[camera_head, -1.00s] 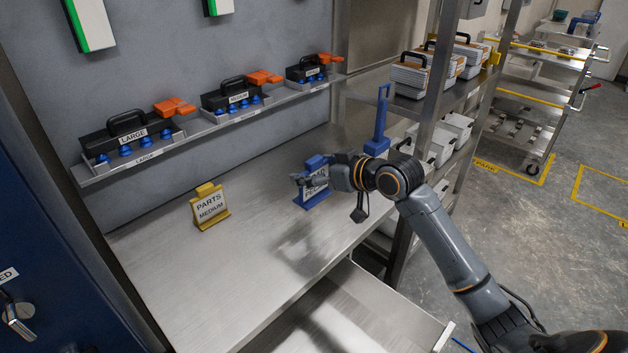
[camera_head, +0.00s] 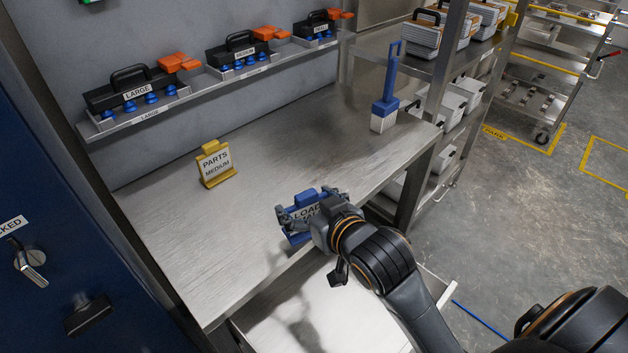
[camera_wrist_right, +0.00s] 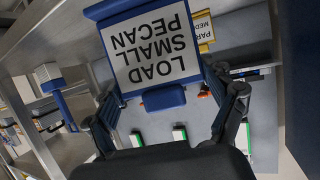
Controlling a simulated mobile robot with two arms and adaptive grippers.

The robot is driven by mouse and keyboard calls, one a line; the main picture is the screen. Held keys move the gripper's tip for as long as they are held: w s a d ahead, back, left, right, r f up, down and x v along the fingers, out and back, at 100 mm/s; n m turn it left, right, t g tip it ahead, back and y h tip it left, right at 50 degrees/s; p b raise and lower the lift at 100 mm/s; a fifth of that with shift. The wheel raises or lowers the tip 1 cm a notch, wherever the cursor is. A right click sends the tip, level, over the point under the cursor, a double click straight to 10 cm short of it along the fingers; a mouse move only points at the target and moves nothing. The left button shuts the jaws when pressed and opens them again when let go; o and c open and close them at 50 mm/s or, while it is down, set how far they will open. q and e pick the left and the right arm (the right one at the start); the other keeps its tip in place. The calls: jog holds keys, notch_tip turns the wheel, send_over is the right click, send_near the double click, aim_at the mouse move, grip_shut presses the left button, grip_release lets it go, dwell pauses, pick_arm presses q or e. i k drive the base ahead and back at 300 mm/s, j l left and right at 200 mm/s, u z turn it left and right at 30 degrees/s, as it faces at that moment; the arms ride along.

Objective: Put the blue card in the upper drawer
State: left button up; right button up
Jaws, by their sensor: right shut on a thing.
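The blue card (camera_head: 299,196), with a white label reading LOAD SMALL PECAN, is held in my right gripper (camera_head: 308,213) near the front edge of the steel table. It shows large in the right wrist view (camera_wrist_right: 152,48), between the fingers of the gripper (camera_wrist_right: 163,88). The gripper is shut on the card. An open drawer (camera_head: 350,315) juts out under the table's front edge, below and in front of the gripper. Its visible inside is bare metal; my arm hides part of it. My left gripper is out of view.
A yellow PARTS MEDIUM card (camera_head: 216,163) stands on the table (camera_head: 180,235). A blue-handled brush (camera_head: 388,95) stands at its far right corner. A wall shelf (camera_head: 215,80) holds black-handled tools. A blue cabinet (camera_head: 45,220) is at left. The table's middle is clear.

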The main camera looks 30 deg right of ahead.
aim_at(317, 308)
jog(key=k+j+u, duration=0.15)
jog(key=k+u, duration=0.2)
jog(key=k, duration=0.3)
jog(key=l+u, duration=0.45)
jog(key=k+l+u, duration=0.1)
jog(key=l+u, duration=0.35)
jog(key=l, duration=0.15)
jog(key=i+l, duration=0.1)
jog(key=i, duration=0.25)
